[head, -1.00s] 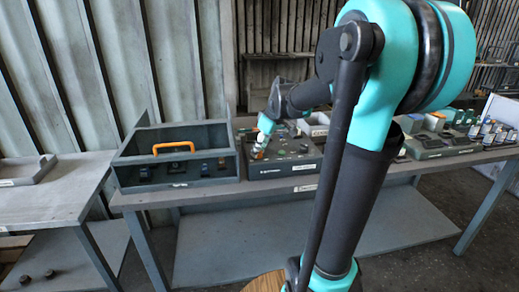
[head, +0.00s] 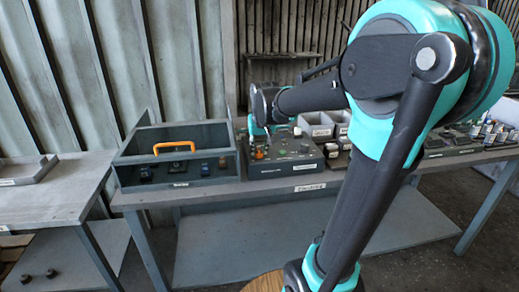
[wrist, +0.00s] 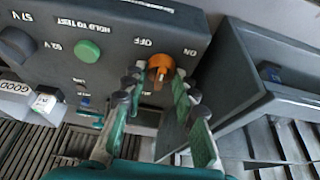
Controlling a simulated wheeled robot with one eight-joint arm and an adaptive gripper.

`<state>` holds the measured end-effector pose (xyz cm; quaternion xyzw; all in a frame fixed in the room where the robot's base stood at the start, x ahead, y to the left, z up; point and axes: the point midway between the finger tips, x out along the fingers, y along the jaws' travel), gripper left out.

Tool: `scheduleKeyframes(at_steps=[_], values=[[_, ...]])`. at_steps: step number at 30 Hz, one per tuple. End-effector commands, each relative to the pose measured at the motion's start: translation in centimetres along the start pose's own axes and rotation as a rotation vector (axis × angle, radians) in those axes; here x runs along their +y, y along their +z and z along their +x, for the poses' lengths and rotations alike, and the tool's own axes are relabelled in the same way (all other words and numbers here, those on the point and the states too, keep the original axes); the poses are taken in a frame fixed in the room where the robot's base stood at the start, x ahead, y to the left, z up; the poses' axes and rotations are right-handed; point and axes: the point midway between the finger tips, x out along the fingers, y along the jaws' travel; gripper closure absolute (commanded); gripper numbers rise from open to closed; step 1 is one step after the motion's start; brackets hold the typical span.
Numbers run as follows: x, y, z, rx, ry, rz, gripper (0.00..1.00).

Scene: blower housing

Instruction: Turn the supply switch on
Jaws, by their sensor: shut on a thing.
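The supply switch is an orange rotary knob (wrist: 160,66) on a dark grey panel (wrist: 115,35) in the wrist view. The labels OFF and ON, upside down there, stand on either side of it, and I cannot tell clearly which one it points to. My gripper (wrist: 158,82) has its green-padded fingers on both sides of the knob, shut on it. In the head view the panel box (head: 290,170) sits on the bench, and the orange knob (head: 259,155) shows small at its left, with my wrist over it.
A green button (wrist: 88,51) marked HOLD TO TEST sits on the panel. A white GOOD label (wrist: 15,87) shows at the wrist view's left.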

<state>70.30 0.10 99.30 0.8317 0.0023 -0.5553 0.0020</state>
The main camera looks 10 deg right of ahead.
Motion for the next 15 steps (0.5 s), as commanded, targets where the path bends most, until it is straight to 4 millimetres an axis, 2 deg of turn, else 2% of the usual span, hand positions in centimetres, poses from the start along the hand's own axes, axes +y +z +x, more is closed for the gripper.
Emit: scheduleKeyframes(at_steps=[15], values=[[-0.38, -0.12, 0.04, -0.001, 0.184, 0.44, 1.0]])
